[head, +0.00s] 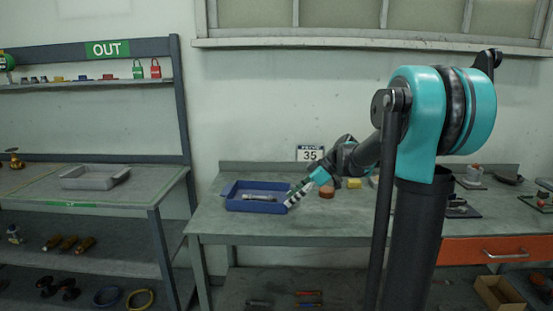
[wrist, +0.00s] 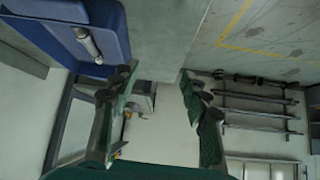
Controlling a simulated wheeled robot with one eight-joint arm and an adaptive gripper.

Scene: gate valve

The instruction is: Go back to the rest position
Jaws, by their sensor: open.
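My gripper (head: 297,193) is at the right edge of the blue tray on the workbench in the head view. In the wrist view my gripper (wrist: 156,80) is open, with two separated fingers and nothing between them. The blue tray (head: 231,207) holds a grey metal cylindrical part (head: 262,198). The tray (wrist: 60,40) and the part (wrist: 88,42) also show at the top left of the wrist view, beside the left finger. My arm reaches down and left from its column in the head view. Whether the fingers touch the tray is unclear.
The workbench (head: 225,228) is clear in front of the tray. A yellow block (head: 354,183) and a brown item (head: 327,191) stand right of my gripper. A shelf rack with an OUT sign (head: 108,49) and a grey tray (head: 95,177) is at left. An orange drawer (head: 497,250) is at right.

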